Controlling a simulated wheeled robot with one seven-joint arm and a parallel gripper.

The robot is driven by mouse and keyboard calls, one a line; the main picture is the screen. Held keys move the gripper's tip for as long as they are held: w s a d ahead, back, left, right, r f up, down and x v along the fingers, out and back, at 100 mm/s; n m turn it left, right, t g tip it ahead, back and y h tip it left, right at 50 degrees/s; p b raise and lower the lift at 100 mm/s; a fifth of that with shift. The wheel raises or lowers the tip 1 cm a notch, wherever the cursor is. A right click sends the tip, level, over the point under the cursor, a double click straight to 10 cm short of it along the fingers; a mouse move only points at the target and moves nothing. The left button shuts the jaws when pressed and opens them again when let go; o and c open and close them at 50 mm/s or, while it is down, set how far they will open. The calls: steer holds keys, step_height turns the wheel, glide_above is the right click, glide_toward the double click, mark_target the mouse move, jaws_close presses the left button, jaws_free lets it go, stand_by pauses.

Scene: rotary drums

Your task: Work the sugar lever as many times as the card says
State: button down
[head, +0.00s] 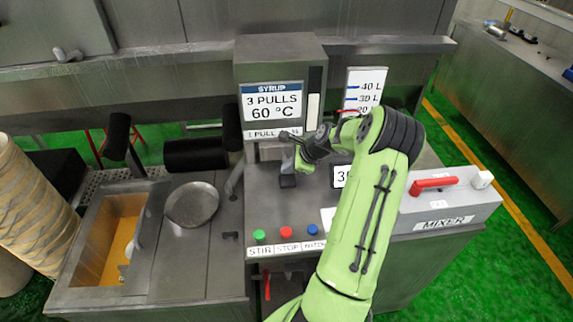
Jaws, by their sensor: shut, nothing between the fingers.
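The card (273,103) on the grey housing reads "SYRUP, 3 PULLS, 60 °C". A label strip (262,134) below it starts "1 PULL"; my gripper hides the rest. A lever with a thick black grip (195,154) lies to the left of the housing, its grip about level. A second black grip (118,134) stands upright farther left. I cannot read which lever is for sugar. My gripper (289,160) is shut and empty in front of the housing, right of the levers and apart from them.
A bin of yellow-brown material (78,251) and a round metal pan (192,204) are at the left. Green (259,234), red (286,232) and blue (313,230) buttons line the front. The mixer box (444,219) has a red handle (433,186). A litre scale (362,90) stands behind my arm.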

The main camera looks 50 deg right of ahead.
mark_target(288, 175)
steer(key=shift+s+a+f+b, duration=0.1)
steer(key=shift+s+f+b, duration=0.05)
steer(key=shift+f, duration=0.25)
steer(key=shift+s+a+f+b, duration=0.1)
steer(key=shift+s+f+b, duration=0.05)
steer(key=shift+f, duration=0.25)
steer(key=shift+r, duration=0.1)
steer(key=r+p, duration=0.3)
steer(key=r, duration=0.1)
steer(key=r+p, duration=0.1)
steer(key=p, duration=0.1)
steer(key=shift+w+d+r+p, duration=0.3)
steer(key=shift+w+r+p, duration=0.05)
steer(key=shift+w+r, duration=0.05)
steer(key=shift+s+a+r, duration=0.15)
steer(key=shift+r, duration=0.25)
steer(key=r+p, duration=0.1)
steer(key=w+r+p, duration=0.1)
steer(key=r, duration=0.1)
steer(key=d+r+p, duration=0.1)
steer(key=r+p, duration=0.1)
steer(key=shift+w, duration=0.15)
